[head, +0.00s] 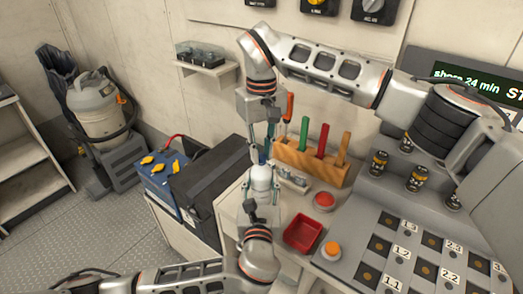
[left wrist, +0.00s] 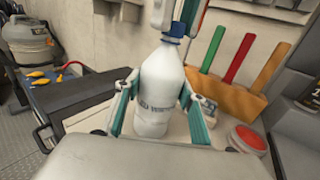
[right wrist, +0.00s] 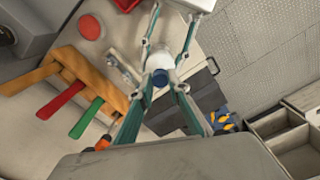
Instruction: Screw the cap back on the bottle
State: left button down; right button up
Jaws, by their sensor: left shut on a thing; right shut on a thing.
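A white bottle (left wrist: 158,95) with blue print stands upright in the left wrist view; it also shows in the head view (head: 261,180). My left gripper (left wrist: 160,80) is shut around the bottle's body, one finger on each side. A blue cap (left wrist: 177,30) is at the bottle's mouth; it also shows in the right wrist view (right wrist: 160,77). My right gripper (right wrist: 163,90) points down from above and is shut on the cap. The cap is in line with the neck, but I cannot tell how far it is threaded.
A wooden block (head: 312,166) with green, red and orange handles stands behind the bottle. A red tray (head: 302,232), a red button (head: 324,200) and an orange button (head: 332,249) are to the right. A dark case (head: 206,187) and blue battery (head: 160,176) are to the left.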

jog(key=o, duration=0.7)
jog(key=shift+r, duration=0.1)
jog(key=shift+r, duration=2.2)
jog(key=shift+c, duration=0.6)
